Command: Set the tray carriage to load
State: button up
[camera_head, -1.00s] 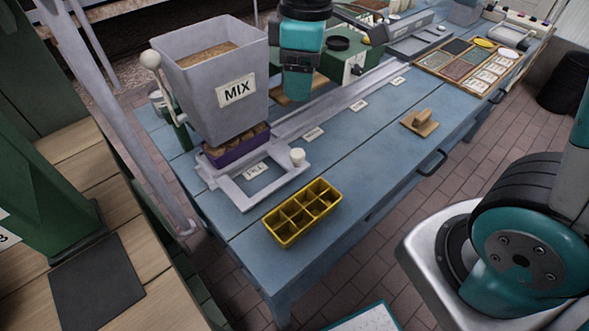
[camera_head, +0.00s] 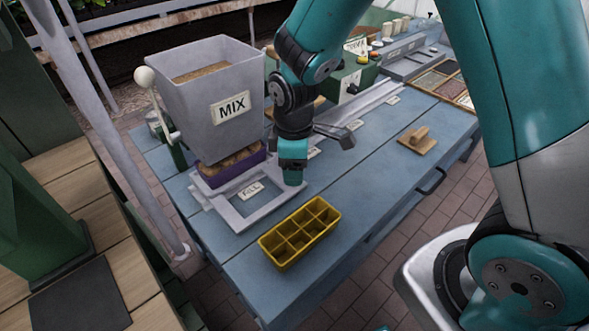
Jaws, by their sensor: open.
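The tray carriage (camera_head: 233,214) is a pale grey frame at the near end of a rail (camera_head: 375,97) on the blue bench, by the FILL label (camera_head: 249,190). A purple tray (camera_head: 232,168) filled with brown mix sits at its back, under the grey MIX hopper (camera_head: 221,95). My teal wrist hangs over the carriage's right side and hides its white knob.
A yellow sectioned tray (camera_head: 300,232) stands in front of the carriage. A wooden block with a handle (camera_head: 417,140) lies to the right. A lever with a white ball (camera_head: 145,77) is left of the hopper. The bench front is otherwise clear.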

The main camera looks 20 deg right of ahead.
jog(key=shift+f, duration=0.85)
